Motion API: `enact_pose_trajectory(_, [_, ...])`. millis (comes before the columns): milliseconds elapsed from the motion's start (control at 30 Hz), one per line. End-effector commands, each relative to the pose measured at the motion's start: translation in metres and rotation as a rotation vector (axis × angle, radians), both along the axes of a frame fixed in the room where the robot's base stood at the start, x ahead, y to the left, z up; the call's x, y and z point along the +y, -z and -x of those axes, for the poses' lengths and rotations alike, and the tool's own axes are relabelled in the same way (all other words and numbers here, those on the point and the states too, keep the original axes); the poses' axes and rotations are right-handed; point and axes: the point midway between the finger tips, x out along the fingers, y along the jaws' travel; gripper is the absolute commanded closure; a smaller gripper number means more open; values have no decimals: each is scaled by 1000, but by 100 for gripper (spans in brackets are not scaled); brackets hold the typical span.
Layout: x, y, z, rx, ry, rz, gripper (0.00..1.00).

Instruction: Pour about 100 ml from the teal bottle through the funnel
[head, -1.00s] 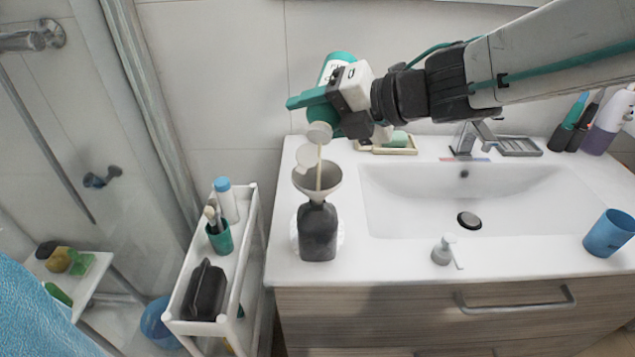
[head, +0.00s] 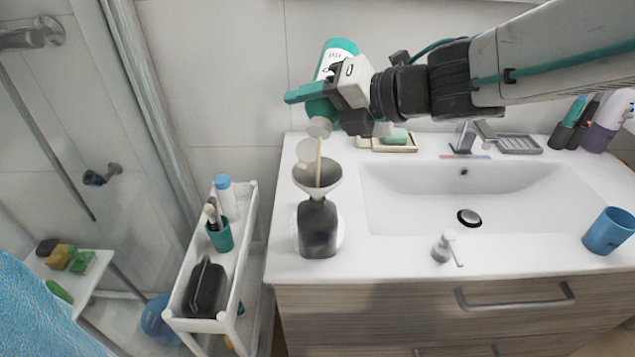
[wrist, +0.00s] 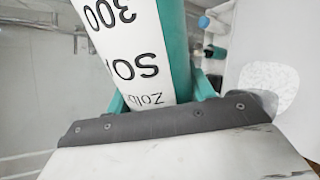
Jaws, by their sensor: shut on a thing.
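The teal bottle (head: 338,52), teal with a white label, is tipped with its mouth down and left above the funnel. My gripper (head: 318,94) is shut around its body; the wrist view shows the label (wrist: 125,45) between teal fingers (wrist: 160,98). A pale round lid seems to hang open below the mouth. A thin cream stream (head: 319,160) runs from the mouth into the grey funnel (head: 330,190). The funnel stands upright in the neck of a dark squat bottle (head: 318,232) on the counter. The level inside that bottle is hard to tell.
The white sink (head: 420,200) and faucet (head: 463,138) lie right of the funnel. A white cart (head: 250,215) with toiletries stands left. A blue cup (head: 608,232) is far right.

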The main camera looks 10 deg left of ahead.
Motion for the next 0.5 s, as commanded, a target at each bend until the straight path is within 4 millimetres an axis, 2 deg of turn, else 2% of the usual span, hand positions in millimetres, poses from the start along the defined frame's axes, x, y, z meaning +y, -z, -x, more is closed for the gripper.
enact_pose_trajectory(500, [0, -9, 1, -59, 0, 1, 80])
